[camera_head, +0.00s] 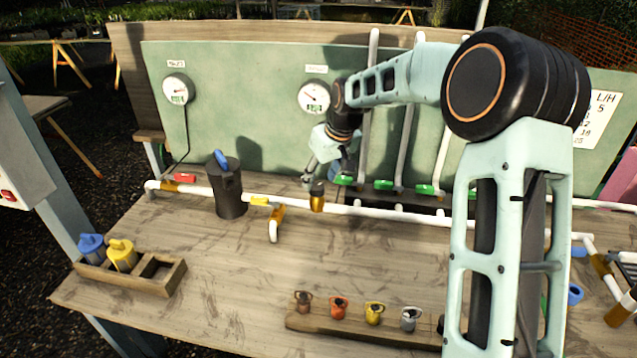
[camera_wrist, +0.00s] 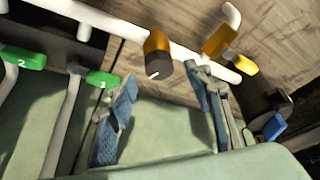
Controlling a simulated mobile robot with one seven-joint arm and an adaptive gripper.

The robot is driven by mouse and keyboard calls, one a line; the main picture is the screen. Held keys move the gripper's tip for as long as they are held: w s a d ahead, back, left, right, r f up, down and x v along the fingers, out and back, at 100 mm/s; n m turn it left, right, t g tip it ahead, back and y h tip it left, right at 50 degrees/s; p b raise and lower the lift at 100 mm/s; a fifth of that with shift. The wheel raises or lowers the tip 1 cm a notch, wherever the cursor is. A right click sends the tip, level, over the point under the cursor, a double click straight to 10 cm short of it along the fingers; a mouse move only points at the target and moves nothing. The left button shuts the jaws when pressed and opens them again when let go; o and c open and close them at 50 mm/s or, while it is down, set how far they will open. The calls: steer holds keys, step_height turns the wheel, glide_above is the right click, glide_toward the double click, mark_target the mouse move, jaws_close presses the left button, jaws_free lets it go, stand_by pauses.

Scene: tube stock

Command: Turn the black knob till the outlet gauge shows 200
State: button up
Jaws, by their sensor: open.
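The black knob (camera_head: 317,187) sits on a brass body on the white pipe behind the table's middle. In the wrist view the knob (camera_wrist: 159,69) has a white mark on its face. My gripper (camera_head: 315,174) is just above and behind it, open and empty. In the wrist view my gripper's fingers (camera_wrist: 162,82) spread to either side of the knob, apart from it. The right-hand round gauge (camera_head: 314,97) on the green panel has a needle and a small green display. The left gauge (camera_head: 178,90) looks alike. Their labels and readings are too small to read surely.
A dark canister (camera_head: 228,188) with a blue handle stands left of the knob. A yellow-handled valve (camera_head: 275,219) is close by. Green numbered valves (camera_head: 383,185) line the right. A wooden rack (camera_head: 365,326) with several small fittings lies in front. The middle tabletop is clear.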

mark_target(317, 186)
steer(key=shift+x, duration=1.6)
steer(key=c, duration=1.2)
steer(key=shift+o, duration=0.2)
